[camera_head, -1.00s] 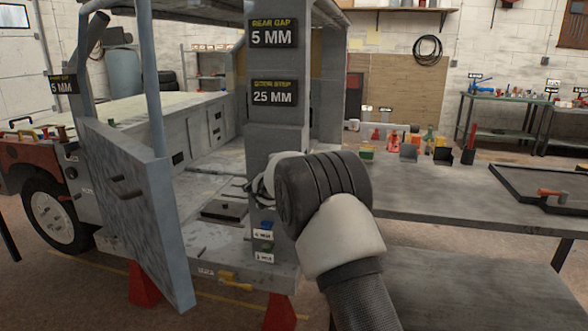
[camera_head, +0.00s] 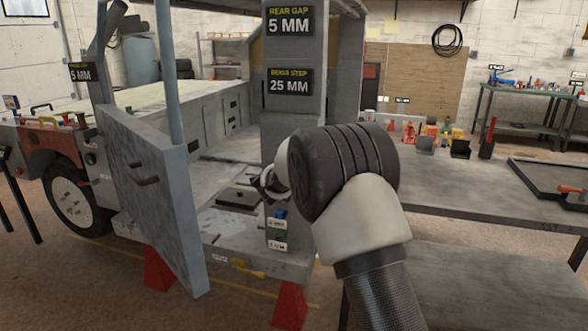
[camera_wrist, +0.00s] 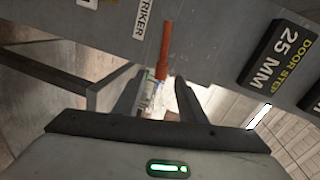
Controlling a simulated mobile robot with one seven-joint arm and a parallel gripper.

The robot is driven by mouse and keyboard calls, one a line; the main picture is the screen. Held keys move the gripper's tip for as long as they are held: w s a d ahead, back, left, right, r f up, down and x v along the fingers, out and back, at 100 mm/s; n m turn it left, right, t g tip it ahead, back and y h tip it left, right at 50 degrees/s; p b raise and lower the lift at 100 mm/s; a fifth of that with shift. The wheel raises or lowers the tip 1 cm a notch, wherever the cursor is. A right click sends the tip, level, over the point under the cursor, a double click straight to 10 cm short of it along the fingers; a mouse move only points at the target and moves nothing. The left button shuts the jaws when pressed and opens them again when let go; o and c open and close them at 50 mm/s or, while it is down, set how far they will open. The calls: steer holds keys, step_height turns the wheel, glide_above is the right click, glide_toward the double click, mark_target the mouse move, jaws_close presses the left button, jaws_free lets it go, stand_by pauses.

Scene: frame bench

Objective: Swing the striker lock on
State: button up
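In the wrist view, a red-orange lever (camera_wrist: 165,50) stands out from the grey pillar beside a white label (camera_wrist: 145,18) reading STRIKER. My gripper (camera_wrist: 160,82) is open, its two dark fingertips apart. The lever's lower end shows in line with the gap between the fingertips; I cannot tell whether it touches either finger. In the head view my gripper (camera_head: 268,182) is at the pillar (camera_head: 289,120), mostly hidden behind my bulky wrist. The lever is hidden there.
A grey door (camera_head: 152,195) stands open left of the pillar. A sign (camera_head: 290,81) reads 25 MM. A workbench (camera_head: 465,205) with small items and a dark tray (camera_head: 545,180) is at right. Red stands (camera_head: 289,303) support the vehicle frame.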

steer(key=p+v, duration=0.1)
steer(key=v, duration=1.2)
steer(key=shift+s, duration=0.1)
steer(key=s+r+n+g+y, duration=0.2)
steer(key=s+r+n+y, duration=0.65)
steer(key=s+n, duration=0.25)
steer(key=s+d+f+n+g+h, duration=0.1)
steer(key=s+d+f+n+g, duration=0.2)
steer(key=s, duration=0.7)
steer(key=s+d+f+n+g+h, duration=0.1)
steer(key=s+d+f+n+g, duration=0.2)
steer(key=s, duration=0.6)
steer(key=s+d+f+n+g, duration=0.1)
steer(key=s+d+f+n, duration=0.3)
steer(key=s, duration=0.6)
step_height(320, 180, up, 25)
steer(key=p, duration=2.3)
steer(key=shift+s+d+p, duration=0.4)
steer(key=shift+s+d, duration=0.05)
